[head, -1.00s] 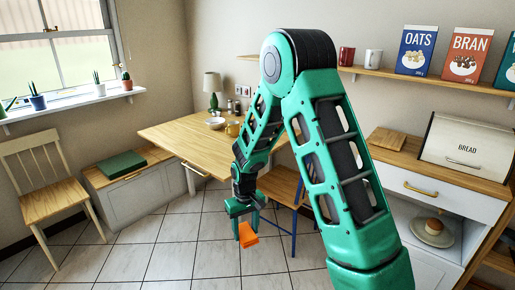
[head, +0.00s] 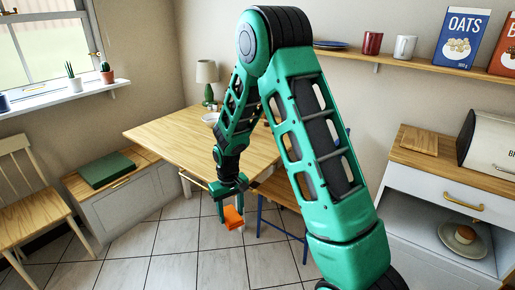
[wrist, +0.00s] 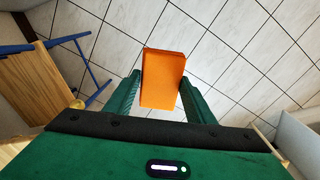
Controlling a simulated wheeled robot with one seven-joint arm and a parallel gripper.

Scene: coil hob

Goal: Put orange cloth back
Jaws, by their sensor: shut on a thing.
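The orange cloth (head: 233,217) looks like a small folded block and hangs above the tiled floor, in front of the wooden table. My gripper (head: 231,207) is shut on it. In the wrist view the cloth (wrist: 163,78) sits between the two green fingers of my gripper (wrist: 166,92), which touch its sides. Its far end sticks out past the fingertips. Nothing lies under it there but floor tiles.
The wooden table (head: 185,140) stands behind my gripper, with a chair (head: 280,190) at its right. A bench (head: 118,195) with a green cushion (head: 106,170) is at left. A counter (head: 450,170) with a bread box (head: 490,142) is at right. Floor between is clear.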

